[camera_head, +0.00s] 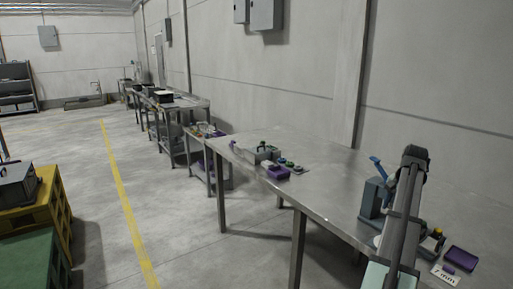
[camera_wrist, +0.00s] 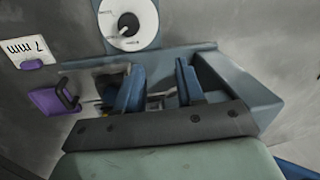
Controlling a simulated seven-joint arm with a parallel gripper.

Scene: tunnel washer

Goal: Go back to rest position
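My gripper (camera_wrist: 160,75) shows in the wrist view as two blue fingers on a dark bolted bar. The fingers stand apart, and I see nothing clearly held between them. They are in front of a blue-grey tray-like housing (camera_wrist: 235,85), with a white disc and dark knob (camera_wrist: 128,22) beyond; whether they touch it I cannot tell. In the head view my arm (camera_head: 405,215) reaches over the right end of the steel table (camera_head: 320,180), beside a grey-blue device (camera_head: 371,199) with a blue lever (camera_head: 380,168). My fingers are hidden there.
A purple tray (camera_head: 461,259) and a "7 mm" label (camera_head: 445,275) lie right of my arm. A grey box (camera_head: 262,154) and small coloured parts stand at the table's far left end. The table's middle is clear. Yellow and green crates (camera_head: 45,250) stand at left.

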